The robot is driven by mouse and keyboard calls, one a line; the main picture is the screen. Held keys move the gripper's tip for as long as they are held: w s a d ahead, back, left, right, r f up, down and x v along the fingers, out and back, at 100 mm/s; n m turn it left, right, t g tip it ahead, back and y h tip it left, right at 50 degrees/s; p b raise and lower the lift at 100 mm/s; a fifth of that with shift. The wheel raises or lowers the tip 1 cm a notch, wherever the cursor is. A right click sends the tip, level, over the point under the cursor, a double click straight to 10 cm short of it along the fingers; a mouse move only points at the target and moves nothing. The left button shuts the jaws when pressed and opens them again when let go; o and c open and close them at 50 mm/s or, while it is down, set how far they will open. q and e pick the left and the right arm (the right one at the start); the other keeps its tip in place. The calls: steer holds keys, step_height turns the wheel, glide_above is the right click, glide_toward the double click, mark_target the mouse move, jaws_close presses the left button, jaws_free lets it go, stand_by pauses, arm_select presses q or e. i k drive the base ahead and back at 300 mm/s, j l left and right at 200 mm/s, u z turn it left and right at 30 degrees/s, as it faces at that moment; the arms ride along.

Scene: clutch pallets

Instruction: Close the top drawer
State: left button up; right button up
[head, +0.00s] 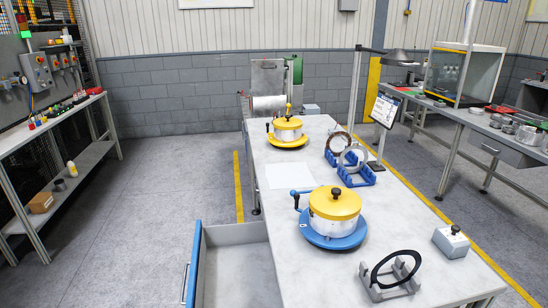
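An open drawer (236,234) sticks out from the left side of the central workbench (292,256), at the bottom of the head view. Its blue front panel (195,258) stands well away from the bench side. The visible part of the drawer's grey inside looks empty. Its near end is cut off by the picture's bottom edge. I cannot see whether other drawers lie below it. Neither of my grippers is in view.
The bench top carries a yellow-lidded pot on a blue base (333,215), another yellow pot (287,130), blue ring holders (356,170), a black ring on a grey stand (391,272) and a button box (450,242). The floor (130,220) left of the drawer is clear.

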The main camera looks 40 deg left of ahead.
mark_target(232, 266)
steer(key=k+j+u, duration=0.2)
steer(key=j+u, duration=0.3)
steer(key=j, duration=0.3)
steer(key=j+u, duration=0.45)
steer(key=j, duration=0.4)
